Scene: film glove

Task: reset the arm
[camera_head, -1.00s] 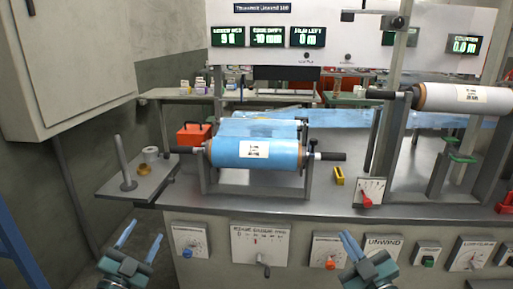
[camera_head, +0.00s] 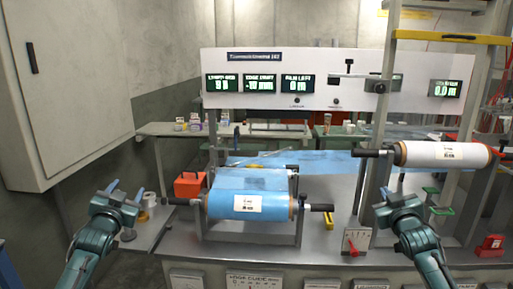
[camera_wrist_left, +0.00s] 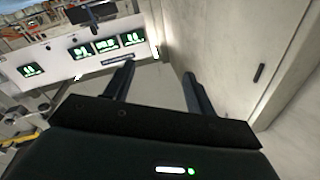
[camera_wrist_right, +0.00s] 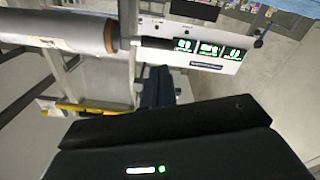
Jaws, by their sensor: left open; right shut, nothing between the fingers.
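My left gripper (camera_head: 123,194) is raised at the left of the head view, in front of the side shelf. It is open and empty; its two spread fingers show in the left wrist view (camera_wrist_left: 158,85). My right gripper (camera_head: 392,200) is raised at the right, in front of the bench. Its fingers are together with nothing between them, also in the right wrist view (camera_wrist_right: 157,88). Neither gripper touches anything that I can see. The blue film roll (camera_head: 222,207) lies on its stand on the bench, between the two grippers.
A white roll (camera_head: 420,153) sits on a higher shaft at the right. A red toolbox (camera_head: 188,185) stands left of the blue roll. A red-handled lever (camera_head: 354,246) and a yellow block (camera_head: 328,222) are on the bench. A grey cabinet (camera_head: 75,90) hangs at the left.

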